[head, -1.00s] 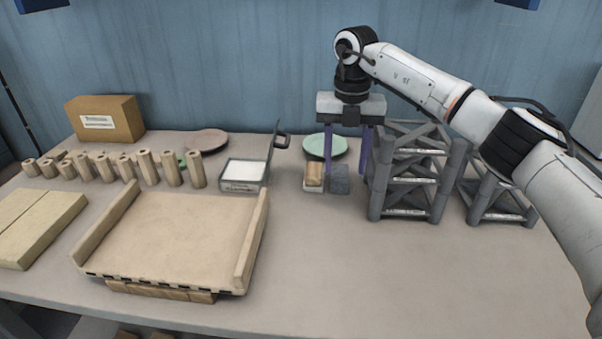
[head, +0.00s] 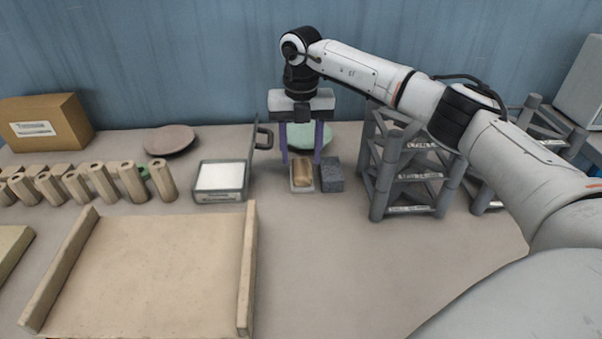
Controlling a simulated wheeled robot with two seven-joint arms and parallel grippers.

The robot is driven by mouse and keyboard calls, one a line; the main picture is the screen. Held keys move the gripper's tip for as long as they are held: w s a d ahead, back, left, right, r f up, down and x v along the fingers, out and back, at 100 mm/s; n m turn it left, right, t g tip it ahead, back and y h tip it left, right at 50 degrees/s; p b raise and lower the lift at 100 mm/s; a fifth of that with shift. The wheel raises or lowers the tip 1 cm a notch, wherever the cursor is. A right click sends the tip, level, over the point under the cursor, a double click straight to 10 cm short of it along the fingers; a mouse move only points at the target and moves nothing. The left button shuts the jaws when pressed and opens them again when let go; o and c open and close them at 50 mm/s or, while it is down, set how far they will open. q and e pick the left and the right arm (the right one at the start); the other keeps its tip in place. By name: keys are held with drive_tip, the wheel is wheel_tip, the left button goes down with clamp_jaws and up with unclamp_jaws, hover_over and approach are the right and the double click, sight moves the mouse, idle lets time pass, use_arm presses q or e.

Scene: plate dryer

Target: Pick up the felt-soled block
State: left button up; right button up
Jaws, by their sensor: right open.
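A small wooden-topped block (head: 303,174) with a pale base stands near the table's middle; it looks like the felt-soled block. A dark grey block (head: 331,175) sits close against its right side. My right gripper (head: 301,160) is open and points down, its two purple fingers apart. In the picture the fingers come down to either side of the wooden block's top, at its far end. I cannot tell whether they are above it or behind it. Nothing is held. My left gripper is not in view.
A grey rack (head: 377,190) stands close on the right. A shallow box with a white inside (head: 220,177) and raised lid is on the left. A green plate (head: 303,138) lies behind the gripper. A wooden tray (head: 150,270) fills the front left; the front right table is clear.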

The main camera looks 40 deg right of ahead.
sight(301, 166)
wheel_tip(301, 166, down, 4)
drive_tip(key=shift+s+f, duration=0.15)
drive_tip(key=shift+f, duration=0.1)
drive_tip(key=c, duration=0.7)
drive_tip(key=shift+c, duration=0.2)
drive_tip(key=shift+r, duration=0.15)
wheel_tip(301, 166, up, 10)
drive_tip(key=shift+f, duration=0.1)
